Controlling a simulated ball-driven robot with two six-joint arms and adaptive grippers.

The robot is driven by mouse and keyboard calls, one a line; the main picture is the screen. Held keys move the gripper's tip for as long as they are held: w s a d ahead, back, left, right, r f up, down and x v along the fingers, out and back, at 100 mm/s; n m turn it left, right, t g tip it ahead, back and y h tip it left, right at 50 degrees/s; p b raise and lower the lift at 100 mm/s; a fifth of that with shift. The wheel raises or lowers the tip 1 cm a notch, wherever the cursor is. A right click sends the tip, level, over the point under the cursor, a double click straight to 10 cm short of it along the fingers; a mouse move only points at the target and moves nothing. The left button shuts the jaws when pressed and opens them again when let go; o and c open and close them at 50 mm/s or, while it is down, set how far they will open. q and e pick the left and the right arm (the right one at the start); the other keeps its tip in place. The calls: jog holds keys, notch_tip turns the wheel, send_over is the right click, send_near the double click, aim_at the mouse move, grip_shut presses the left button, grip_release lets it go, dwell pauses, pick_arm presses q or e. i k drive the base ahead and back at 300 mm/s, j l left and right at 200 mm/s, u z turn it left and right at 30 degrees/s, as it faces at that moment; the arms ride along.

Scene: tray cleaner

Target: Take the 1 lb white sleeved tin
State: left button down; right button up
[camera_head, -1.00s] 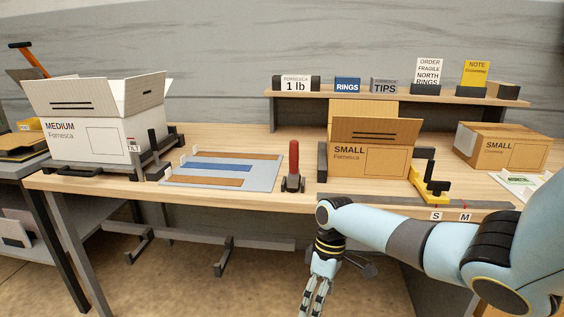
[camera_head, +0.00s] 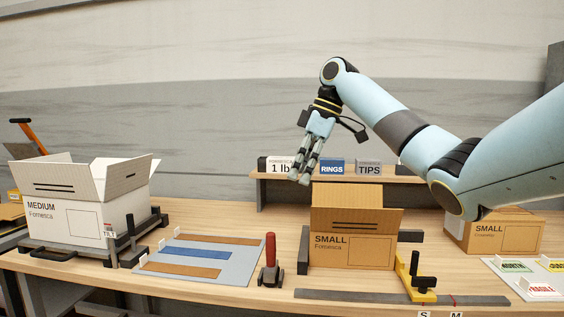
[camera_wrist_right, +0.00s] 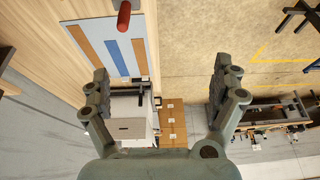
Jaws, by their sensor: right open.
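The 1 lb white sleeved tin (camera_head: 275,167), with dark ends and a white "1 lb" sleeve, is on the back shelf in the head view. My right gripper (camera_head: 299,180) partly covers its right side there; I cannot tell the depth gap between them. The right gripper points downward with its fingers apart. In the right wrist view the gripper (camera_wrist_right: 162,85) is open, with nothing between its fingers, and the tin does not show. My left gripper is not in view.
The shelf (camera_head: 425,178) also holds RINGS (camera_head: 332,166) and TIPS (camera_head: 368,167) boxes, close right of the tin. Below stand an open SMALL box (camera_head: 350,250), a red-handled tool (camera_head: 270,260) and an open MEDIUM box (camera_head: 85,225). A striped mat (camera_head: 235,262) lies between.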

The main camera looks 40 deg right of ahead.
aim_at(270, 164)
jog(key=i+l, duration=0.3)
jog(key=l, duration=0.15)
jog(key=i+l, duration=0.65)
jog(key=l, duration=0.25)
jog(key=i+l, duration=0.3)
jog(key=l, duration=0.15)
